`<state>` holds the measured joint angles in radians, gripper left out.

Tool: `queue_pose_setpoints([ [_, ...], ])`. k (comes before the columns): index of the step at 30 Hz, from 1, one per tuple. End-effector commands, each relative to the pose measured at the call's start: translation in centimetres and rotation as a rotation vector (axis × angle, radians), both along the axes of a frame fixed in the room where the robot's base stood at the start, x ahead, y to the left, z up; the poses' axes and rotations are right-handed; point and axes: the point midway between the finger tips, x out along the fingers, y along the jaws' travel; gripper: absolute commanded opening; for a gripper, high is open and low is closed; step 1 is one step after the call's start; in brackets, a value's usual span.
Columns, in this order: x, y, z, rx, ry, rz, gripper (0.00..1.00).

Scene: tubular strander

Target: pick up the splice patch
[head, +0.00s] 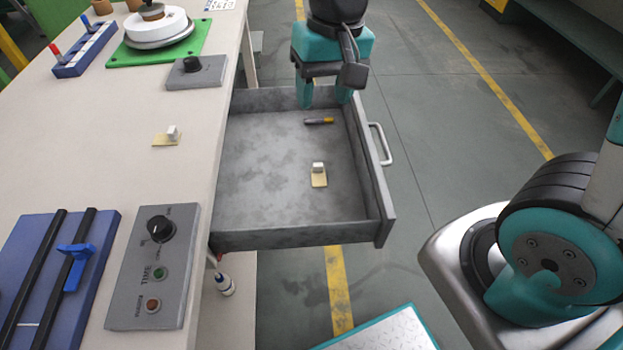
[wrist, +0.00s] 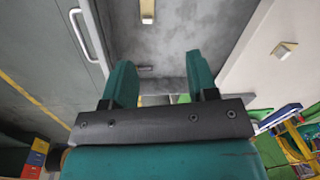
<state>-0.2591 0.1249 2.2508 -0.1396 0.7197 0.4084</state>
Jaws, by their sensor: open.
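Two small pale-yellow pads, each with a white block on top, look like splice patches. One patch (head: 319,176) lies on the floor of the open grey drawer (head: 262,185); it also shows at the top edge of the wrist view (wrist: 147,10). The other patch (head: 166,137) lies on the table top and shows at the upper right of the wrist view (wrist: 284,48). My gripper (head: 324,97) is open and empty at the drawer's far end, apart from both patches. Its two teal fingers point toward the drawer in the wrist view (wrist: 161,80).
The drawer has raised walls and a white handle (head: 381,144). The table (head: 185,165) carries a grey control box (head: 153,265), a knob box (head: 197,71) and a blue fixture (head: 60,262).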

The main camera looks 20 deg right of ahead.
Motion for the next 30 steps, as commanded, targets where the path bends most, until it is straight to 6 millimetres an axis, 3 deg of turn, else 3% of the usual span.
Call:
queue_pose_setpoints([
  [1, 1.6, -0.4, -1.9, -0.033, 0.016, -0.072, 0.53],
  [3, 3.2, -0.9, -3.2, -0.070, 0.024, -0.162, 0.53],
  [7, 4.6, -1.5, -4.9, -0.107, 0.029, -0.252, 0.53],
  [21, 4.7, -1.5, -14.6, -0.112, 0.031, -0.260, 0.53],
  [30, 4.7, -1.5, -17.2, -0.111, 0.030, -0.259, 0.53],
])
